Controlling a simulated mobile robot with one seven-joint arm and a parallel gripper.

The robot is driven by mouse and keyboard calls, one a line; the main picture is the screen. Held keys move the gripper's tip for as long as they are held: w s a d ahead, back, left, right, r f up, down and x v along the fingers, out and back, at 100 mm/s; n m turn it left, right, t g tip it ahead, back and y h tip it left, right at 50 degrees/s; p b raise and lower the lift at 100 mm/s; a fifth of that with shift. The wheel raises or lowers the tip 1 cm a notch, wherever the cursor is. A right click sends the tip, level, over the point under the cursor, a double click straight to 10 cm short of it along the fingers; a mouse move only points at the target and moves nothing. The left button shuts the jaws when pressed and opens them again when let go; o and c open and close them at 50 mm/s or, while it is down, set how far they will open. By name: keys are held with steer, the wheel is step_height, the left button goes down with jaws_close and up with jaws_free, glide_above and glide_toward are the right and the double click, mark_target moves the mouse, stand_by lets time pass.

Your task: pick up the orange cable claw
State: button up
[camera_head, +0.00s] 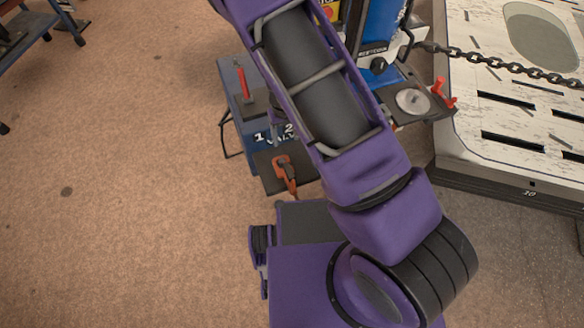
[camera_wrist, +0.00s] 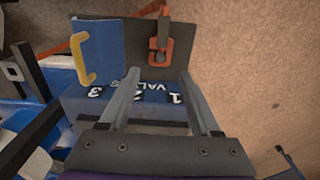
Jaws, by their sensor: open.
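The orange cable claw (camera_head: 284,168) lies on a dark plate (camera_head: 268,180) at the front of a blue box, left of my arm in the head view. In the wrist view the claw (camera_wrist: 161,50) is at the top middle, with a squarish orange loop and a dark middle. My gripper (camera_wrist: 158,75) is open, with its two fingers spread and nothing visible between them. The fingers point towards the claw and the box, and the claw shows beyond the fingertips. The distance to it is hard to tell. In the head view my gripper is hidden behind my arm.
The blue box (camera_wrist: 105,106) bears white lettering and numbers. A blue panel with a yellow handle (camera_wrist: 82,60) stands left of the claw. A red-handled tool (camera_head: 242,84) is behind the claw. A chain (camera_head: 480,58) runs to a pale slotted bench (camera_head: 485,125) at right. Open floor lies left.

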mark_target(288, 164)
steer(key=f, duration=0.8)
steer(key=f+b, duration=0.1)
steer(key=f, duration=0.3)
steer(key=shift+s+d+f, duration=0.25)
steer(key=shift+f, duration=0.05)
steer(key=shift+s+a+f, duration=0.1)
steer(key=shift+a+f, duration=0.05)
steer(key=shift+f, duration=1.45)
steer(key=shift+s+a+f, duration=0.1)
steer(key=shift+a+f, duration=0.05)
steer(key=shift+f, duration=1.4)
steer(key=shift+c, duration=0.3)
jaws_close()
steer(key=shift+w, duration=0.1)
